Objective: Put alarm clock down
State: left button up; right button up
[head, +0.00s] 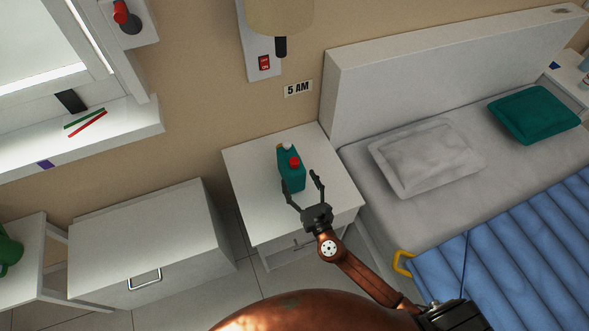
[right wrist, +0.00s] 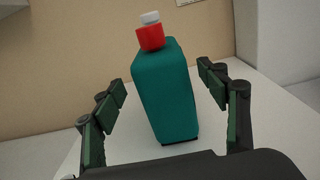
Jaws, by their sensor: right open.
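A teal boxy object with a red and white top (head: 291,168), possibly the alarm clock, stands on the white nightstand (head: 262,222) beside the bed. I see no clock face on it. It also shows in the right wrist view (right wrist: 165,95), between and beyond the open fingers. My right gripper (head: 303,186) is open, with its fingers pointing toward this object from the front; I see a gap on both sides of it in the wrist view. My left gripper is not in view.
The bed's headboard (head: 430,75) rises right of the nightstand. A wall lamp (head: 280,15) hangs above, near a "5 AM" sign (head: 298,88). A white cabinet (head: 150,245) stands to the left. The nightstand top around the teal object is mostly clear.

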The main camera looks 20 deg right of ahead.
jog(key=s, duration=0.3)
jog(key=shift+s, duration=0.35)
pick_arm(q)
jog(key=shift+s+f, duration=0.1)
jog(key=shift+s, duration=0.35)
pick_arm(e)
jog(key=shift+s, duration=0.25)
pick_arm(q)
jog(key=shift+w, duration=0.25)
